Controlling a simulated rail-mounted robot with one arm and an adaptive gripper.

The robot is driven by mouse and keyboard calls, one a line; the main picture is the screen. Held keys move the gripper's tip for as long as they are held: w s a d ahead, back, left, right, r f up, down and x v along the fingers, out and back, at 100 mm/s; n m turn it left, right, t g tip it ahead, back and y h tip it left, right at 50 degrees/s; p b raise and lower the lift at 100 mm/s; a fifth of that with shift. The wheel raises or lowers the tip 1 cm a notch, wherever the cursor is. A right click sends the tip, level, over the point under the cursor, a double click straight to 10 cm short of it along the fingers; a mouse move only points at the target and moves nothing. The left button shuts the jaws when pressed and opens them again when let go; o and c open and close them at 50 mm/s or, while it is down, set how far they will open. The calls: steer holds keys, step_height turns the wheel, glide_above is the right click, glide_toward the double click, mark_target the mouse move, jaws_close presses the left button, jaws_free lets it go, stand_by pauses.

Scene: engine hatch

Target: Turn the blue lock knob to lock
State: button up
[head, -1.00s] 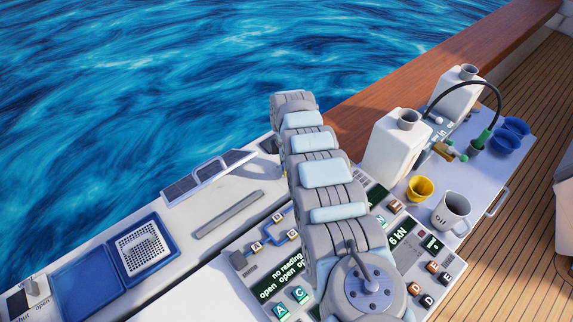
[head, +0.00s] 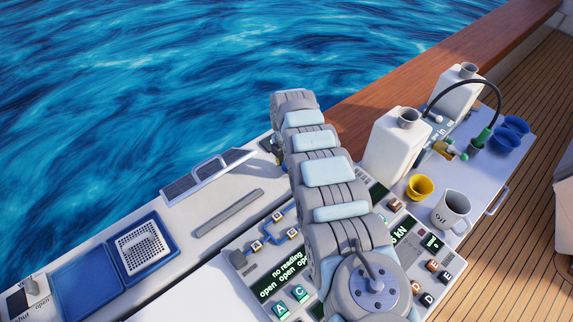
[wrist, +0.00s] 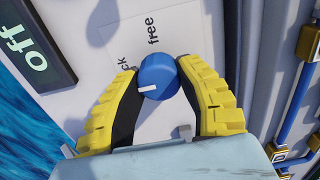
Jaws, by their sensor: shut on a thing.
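The blue lock knob (wrist: 158,76) is in the middle of the wrist view, on a white plate (wrist: 185,32). A white pointer mark on the knob faces the lower left of that view. The word "free" stands above the knob, and part of a word ending in "ck" is at its upper left. My gripper (wrist: 158,75) has its yellow and black fingers on both sides of the knob and is shut on it. In the head view my arm hides the knob and the gripper.
A dark sign reading "off" (wrist: 24,45) is at the upper left of the wrist view. In the head view, a blue tray with a white basket (head: 142,248) is at left. White jugs (head: 397,145), a yellow cup (head: 419,187) and an oil pitcher (head: 452,210) stand at right.

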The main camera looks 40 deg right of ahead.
steer(key=shift+f, duration=0.1)
steer(key=o, duration=1.2)
steer(key=shift+r, duration=6.1)
